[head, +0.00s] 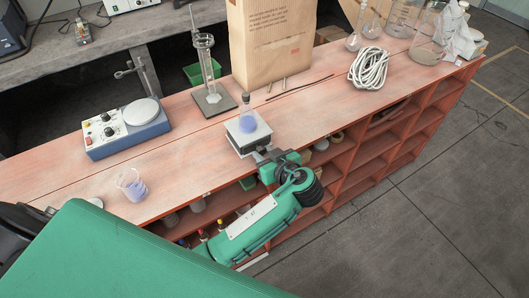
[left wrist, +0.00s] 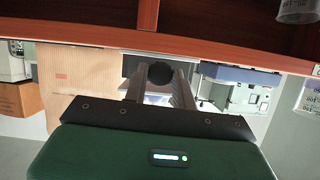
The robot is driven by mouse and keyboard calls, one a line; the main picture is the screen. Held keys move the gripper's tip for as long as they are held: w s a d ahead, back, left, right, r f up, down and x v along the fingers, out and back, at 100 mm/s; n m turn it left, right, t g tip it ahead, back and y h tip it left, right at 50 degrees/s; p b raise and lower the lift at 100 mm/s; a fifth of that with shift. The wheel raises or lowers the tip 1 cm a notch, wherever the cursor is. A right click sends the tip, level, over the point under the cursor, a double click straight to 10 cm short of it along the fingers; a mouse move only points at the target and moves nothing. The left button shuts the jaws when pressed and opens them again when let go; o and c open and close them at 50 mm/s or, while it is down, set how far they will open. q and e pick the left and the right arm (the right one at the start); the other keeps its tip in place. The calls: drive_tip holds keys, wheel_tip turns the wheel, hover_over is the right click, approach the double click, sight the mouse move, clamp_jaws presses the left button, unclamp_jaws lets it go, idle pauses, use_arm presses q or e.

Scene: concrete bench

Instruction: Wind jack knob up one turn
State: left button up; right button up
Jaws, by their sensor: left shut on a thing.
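The lab jack (head: 240,146) stands on the red bench top near its front edge, with a pale square top plate. A flask of blue liquid (head: 247,123) stands upright on that plate. My left gripper (head: 264,156) is at the jack's front side. In the left wrist view the gripper (left wrist: 160,88) is shut on the round black jack knob (left wrist: 160,73), which sits between its two fingers. In the head view the gripper hides the knob. My right gripper is in neither view.
A stirrer hotplate (head: 128,128) and a beaker of blue liquid (head: 131,185) stand to the left. A cylinder stand (head: 213,101) and paper bag (head: 272,45) are behind the jack. Coiled white tubing (head: 369,68) and glassware (head: 428,50) are right. Open shelves (head: 380,152) lie below.

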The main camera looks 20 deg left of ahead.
use_arm(q)
drive_tip(key=shift+d+r+m+g+y+p, duration=0.15)
drive_tip(key=shift+m+g+y+p, duration=0.2)
drive_tip(key=shift+m+p, duration=0.3)
drive_tip(key=shift+w+m+g+y, duration=0.1)
drive_tip(key=shift+m+g+y, duration=0.15)
drive_tip(key=shift+m, duration=0.2)
drive_tip(key=o, duration=1)
